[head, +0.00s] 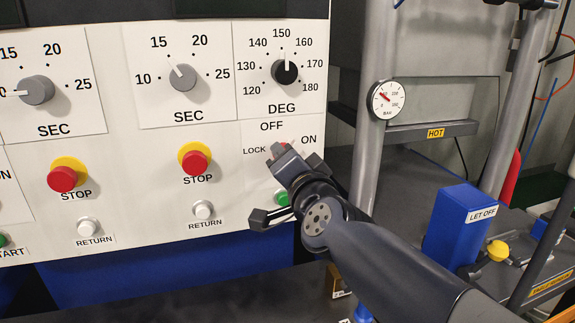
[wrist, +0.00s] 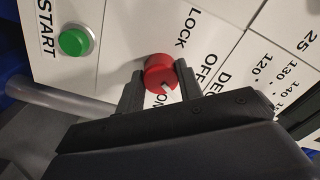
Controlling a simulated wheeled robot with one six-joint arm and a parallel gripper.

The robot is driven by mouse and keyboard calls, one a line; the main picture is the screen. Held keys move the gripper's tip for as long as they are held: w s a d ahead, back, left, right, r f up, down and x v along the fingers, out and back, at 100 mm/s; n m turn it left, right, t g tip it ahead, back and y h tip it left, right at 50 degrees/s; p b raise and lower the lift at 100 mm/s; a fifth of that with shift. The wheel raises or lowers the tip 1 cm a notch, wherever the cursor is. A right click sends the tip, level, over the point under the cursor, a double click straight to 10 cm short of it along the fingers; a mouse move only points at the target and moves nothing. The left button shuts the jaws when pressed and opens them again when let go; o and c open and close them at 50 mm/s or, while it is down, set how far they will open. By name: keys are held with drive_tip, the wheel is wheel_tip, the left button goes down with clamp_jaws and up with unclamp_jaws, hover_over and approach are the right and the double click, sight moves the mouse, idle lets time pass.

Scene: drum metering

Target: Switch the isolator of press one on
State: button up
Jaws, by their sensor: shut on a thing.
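The isolator is a red rotary knob (wrist: 159,72) with a white mark, on a white panel with LOCK, OFF and ON labels. In the wrist view the mark points down and slightly right, toward the side of the ON label, which is partly hidden by my gripper. My gripper (wrist: 161,88) has one finger on each side of the knob and is shut on it. In the head view my gripper (head: 283,157) reaches the panel below OFF and covers most of the red knob (head: 277,151).
A green START button (wrist: 75,42) is close to the knob. Above the knob is a black DEG dial (head: 285,72). To the left are a red STOP button (head: 196,162) and a RETURN button (head: 203,210). A blue LET OFF block (head: 455,228) stands right of my arm.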

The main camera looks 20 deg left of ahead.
drive_tip(key=shift+m+b, duration=0.65)
drive_tip(key=shift+m, duration=3.05)
drive_tip(key=o, duration=1)
drive_tip(key=shift+p+v, duration=1.65)
drive_tip(key=shift+v, duration=3.8)
